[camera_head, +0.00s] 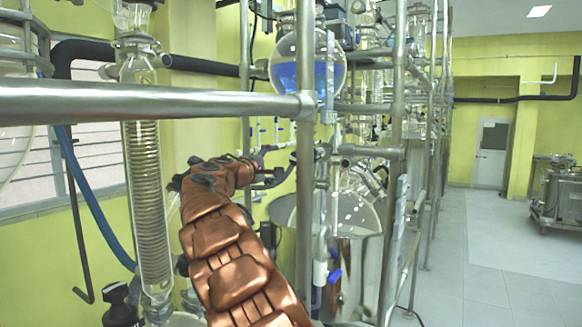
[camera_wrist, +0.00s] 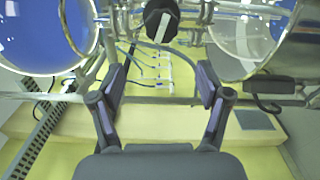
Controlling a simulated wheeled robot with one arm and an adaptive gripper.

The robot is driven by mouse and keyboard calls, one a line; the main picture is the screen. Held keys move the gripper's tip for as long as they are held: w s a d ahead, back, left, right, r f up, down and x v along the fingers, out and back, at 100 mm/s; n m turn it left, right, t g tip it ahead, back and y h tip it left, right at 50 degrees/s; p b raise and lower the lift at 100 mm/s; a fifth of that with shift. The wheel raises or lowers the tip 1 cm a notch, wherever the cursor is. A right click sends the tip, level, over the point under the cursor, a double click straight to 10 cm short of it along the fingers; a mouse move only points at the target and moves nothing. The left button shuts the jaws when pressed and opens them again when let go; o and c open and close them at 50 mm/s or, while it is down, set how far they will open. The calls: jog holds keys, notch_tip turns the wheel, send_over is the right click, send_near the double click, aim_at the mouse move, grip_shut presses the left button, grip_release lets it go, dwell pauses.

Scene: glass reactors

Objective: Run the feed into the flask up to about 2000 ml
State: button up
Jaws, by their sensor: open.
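A round glass feed vessel (camera_head: 307,72) hangs high in the head view, with blue liquid in its lower part. Below it a clear glass flask (camera_head: 357,214) sits in a steel bath (camera_head: 347,262); no blue shows in its visible part. My gripper (camera_head: 279,168) is at the pipework between them, partly hidden by frame tubes. In the wrist view my gripper (camera_wrist: 160,78) is open and empty. A black knob (camera_wrist: 160,18) with a white mark lies ahead of the gap between the fingers, apart from them. The blue-filled vessel (camera_wrist: 38,32) is at the left there, clear glass (camera_wrist: 222,48) at the right.
A coiled glass condenser (camera_head: 146,190) is at the left. A blue-handled valve (camera_head: 334,276) is low by the bath.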

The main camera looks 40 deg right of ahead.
aim_at(295, 159)
jog(key=shift+w+d+n+b, duration=0.25)
jog(key=shift+d+n+b, duration=0.7)
jog(key=shift+d+n, duration=0.95)
jog(key=shift+w+d+n+b, duration=0.2)
jog(key=shift+d+n+b, duration=0.75)
jog(key=shift+d+n, duration=0.95)
jog(key=shift+w+d+n+p, duration=0.15)
jog(key=shift+w+d+p, duration=0.05)
jog(key=shift+d+p, duration=0.3)
jog(key=shift+w+d+n+p, duration=0.15)
jog(key=shift+w+d+p, duration=0.05)
jog(key=shift+d+p, duration=0.3)
jog(key=shift+w+d+f+p, duration=0.15)
jog(key=shift+d+p, duration=0.2)
jog(key=shift+d, duration=0.3)
jog(key=shift+c, duration=0.4)
jog(key=c, duration=1)
jog(key=shift+d, duration=0.2)
jog(key=shift+c, duration=0.4)
